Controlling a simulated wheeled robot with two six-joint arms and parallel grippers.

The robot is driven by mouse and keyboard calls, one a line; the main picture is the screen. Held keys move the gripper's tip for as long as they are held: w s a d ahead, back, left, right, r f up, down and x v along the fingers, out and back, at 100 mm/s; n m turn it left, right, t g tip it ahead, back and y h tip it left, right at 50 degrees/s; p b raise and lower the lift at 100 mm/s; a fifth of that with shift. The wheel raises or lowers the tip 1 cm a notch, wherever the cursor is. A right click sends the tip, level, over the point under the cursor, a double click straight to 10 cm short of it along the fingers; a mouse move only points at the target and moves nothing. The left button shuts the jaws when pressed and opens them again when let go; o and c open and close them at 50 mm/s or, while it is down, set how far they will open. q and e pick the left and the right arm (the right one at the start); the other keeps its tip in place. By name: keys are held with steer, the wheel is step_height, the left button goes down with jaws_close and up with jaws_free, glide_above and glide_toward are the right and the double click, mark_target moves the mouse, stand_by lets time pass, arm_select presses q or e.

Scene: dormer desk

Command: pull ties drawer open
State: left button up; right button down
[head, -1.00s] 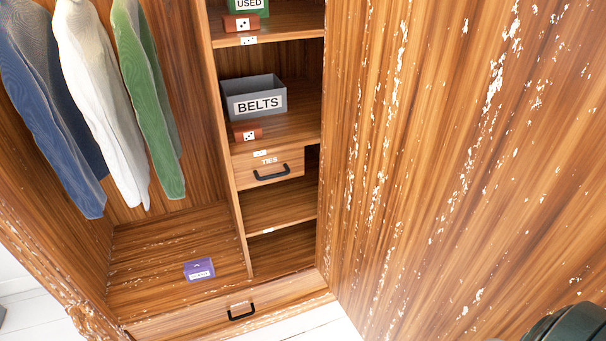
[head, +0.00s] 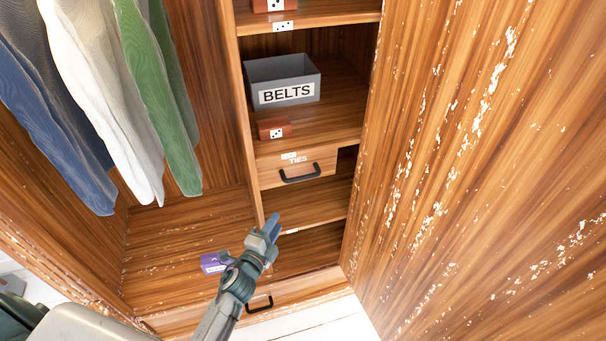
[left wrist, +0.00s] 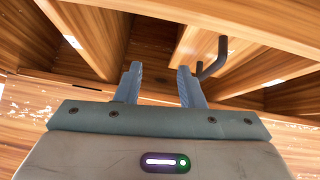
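The ties drawer (head: 270,172) is a small wooden drawer labelled TIES with a black bar handle (head: 301,174), in the shelf column in the head view. It looks shut. My left gripper (head: 272,224) is below and left of the handle, apart from it, in front of the lower shelves. In the left wrist view its two blue-grey fingers (left wrist: 158,84) stand apart with nothing between them. A dark handle (left wrist: 212,58), seen from below, is just beyond the right finger; I cannot tell if they touch. My right gripper is not in view.
A grey BELTS box (head: 283,80) and a reddish-brown block (head: 273,128) stand on the shelf above the drawer. Clothes hang at left. A purple box (head: 213,262) is on the wardrobe floor, above a bottom drawer (head: 290,298). A wooden panel (head: 470,170) bounds the right.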

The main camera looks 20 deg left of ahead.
mark_target(300, 178)
arm_select(q)
step_height(300, 178, up, 8)
steer(key=w+d+m+t+h, duration=0.2)
steer(key=m, duration=0.2)
steer(key=shift+g, duration=0.3)
steer(key=p+x, duration=0.2)
steer(key=x, duration=0.7)
steer(key=shift+w+d+r, duration=0.1)
steer(key=shift+w+r, duration=0.05)
steer(key=shift+w, duration=0.2)
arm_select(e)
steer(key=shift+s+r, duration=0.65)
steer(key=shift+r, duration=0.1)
arm_select(q)
jaws_close()
